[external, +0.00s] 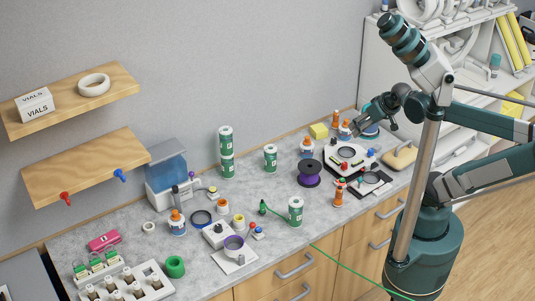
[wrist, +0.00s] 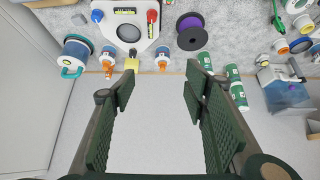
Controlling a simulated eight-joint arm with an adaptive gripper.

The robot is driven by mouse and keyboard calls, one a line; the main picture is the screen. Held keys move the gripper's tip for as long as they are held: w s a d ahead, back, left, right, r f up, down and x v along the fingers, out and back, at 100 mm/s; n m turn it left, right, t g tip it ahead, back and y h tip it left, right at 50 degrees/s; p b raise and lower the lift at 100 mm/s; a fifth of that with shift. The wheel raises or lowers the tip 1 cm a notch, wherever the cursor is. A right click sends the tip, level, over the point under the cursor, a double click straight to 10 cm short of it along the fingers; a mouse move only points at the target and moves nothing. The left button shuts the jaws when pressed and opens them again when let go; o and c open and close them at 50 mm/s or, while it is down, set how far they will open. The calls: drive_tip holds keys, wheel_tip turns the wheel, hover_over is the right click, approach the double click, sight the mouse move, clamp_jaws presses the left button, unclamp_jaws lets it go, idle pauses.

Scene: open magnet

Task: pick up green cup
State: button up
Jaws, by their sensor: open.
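Several green-and-white cylindrical containers stand on the grey counter; I cannot tell which is the green cup. In the external view, two are stacked (external: 226,152) near the wall, one (external: 270,158) stands right of them, and one (external: 296,211) is at the front edge. A plain green ring-like piece (external: 175,266) lies at front left. My gripper (external: 377,122) is open and empty above the right back of the counter. In the wrist view my gripper (wrist: 159,76) has its fingers wide apart, with one green container (wrist: 204,62) just beyond the right finger.
A purple spool (external: 310,173), a white instrument (external: 347,155) and small bottles crowd the counter's right part. A yellow block (wrist: 131,64) is near the left fingertip. Wooden shelves (external: 85,165) hang at left.

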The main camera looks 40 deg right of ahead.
drive_tip(key=w+a+n+t+y+b, duration=0.2)
drive_tip(key=w+a+b, duration=0.2)
drive_tip(key=w+a, duration=1.3)
drive_tip(key=w+a+f+n+y+b, duration=0.1)
drive_tip(key=w+a+f+b, duration=0.15)
drive_tip(key=a, duration=1.15)
drive_tip(key=w+a+f+n+y+b, duration=0.1)
drive_tip(key=w+a+f+y, duration=0.15)
drive_tip(key=a, duration=1.15)
drive_tip(key=n+y+b, duration=0.3)
drive_tip(key=b, duration=0.1)
hover_over(182, 264)
drive_tip(key=w+d, duration=0.8)
drive_tip(key=d, duration=0.1)
wheel_tip(182, 264, down, 13)
drive_tip(key=s+a+f+b, duration=0.1)
drive_tip(key=s+a+f, duration=0.1)
drive_tip(key=s+f, duration=0.1)
drive_tip(key=s+a+f+n+y, duration=0.1)
drive_tip(key=s+a+f, duration=0.1)
drive_tip(key=s+f, duration=0.2)
drive_tip(key=s+a+f+n+b, duration=0.1)
drive_tip(key=s+a+f, duration=0.1)
drive_tip(key=s+f, duration=0.1)
drive_tip(key=shift+s+f+t+b, duration=0.2)
drive_tip(key=shift+s+t+b, duration=0.15)
drive_tip(key=shift+s, duration=0.1)
drive_tip(key=shift+x, duration=1.25)
